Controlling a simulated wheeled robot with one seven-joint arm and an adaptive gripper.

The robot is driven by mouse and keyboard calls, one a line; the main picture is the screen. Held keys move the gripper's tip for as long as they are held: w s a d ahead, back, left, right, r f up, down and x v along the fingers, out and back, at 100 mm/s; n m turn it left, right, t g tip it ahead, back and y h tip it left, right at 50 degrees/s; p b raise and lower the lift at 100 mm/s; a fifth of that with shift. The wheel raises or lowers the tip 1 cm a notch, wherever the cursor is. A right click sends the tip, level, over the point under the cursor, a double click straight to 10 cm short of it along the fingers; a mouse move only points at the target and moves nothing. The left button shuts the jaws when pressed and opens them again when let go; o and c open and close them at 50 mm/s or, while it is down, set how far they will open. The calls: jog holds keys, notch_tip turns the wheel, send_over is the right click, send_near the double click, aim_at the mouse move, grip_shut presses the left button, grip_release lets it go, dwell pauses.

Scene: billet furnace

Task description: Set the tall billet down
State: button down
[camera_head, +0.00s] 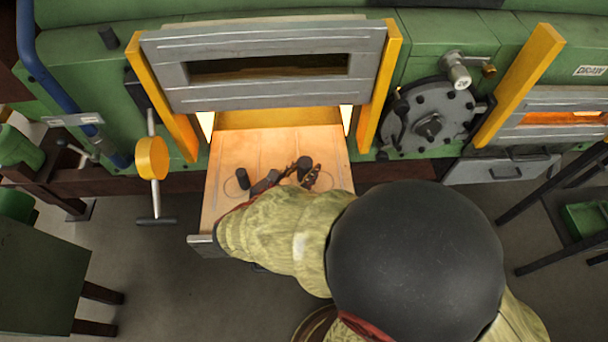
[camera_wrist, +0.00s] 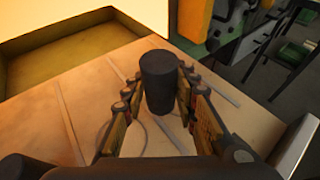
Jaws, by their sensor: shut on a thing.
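My gripper (camera_head: 302,177) is over the pale plate (camera_head: 235,150) in front of the furnace mouth. Its fingers are shut on a dark, upright cylinder, the tall billet (camera_head: 304,163). In the wrist view the billet (camera_wrist: 158,85) stands between the two fingers (camera_wrist: 157,100), its top above the fingertips. A drawn ring shows on the plate (camera_wrist: 90,75) around and below the billet's foot. I cannot tell whether the foot touches the plate.
The furnace mouth (camera_head: 280,117) glows behind the plate under a raised grey door (camera_head: 265,65). Yellow posts (camera_head: 380,85) flank it. A yellow-knobbed handle (camera_head: 152,158) stands to the left. The plate between the billet and the mouth is clear.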

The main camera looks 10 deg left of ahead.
jog(key=shift+a+f, duration=0.1)
jog(key=shift+f, duration=0.65)
jog(key=shift+f, duration=0.15)
jog(key=c, duration=1.4)
grip_release()
jog(key=shift+s+r, duration=0.15)
jog(key=shift+r, duration=0.05)
jog(key=p+v, duration=0.3)
jog(key=v, duration=0.8)
jog(key=shift+s+a, duration=0.15)
jog(key=shift+s, duration=0.2)
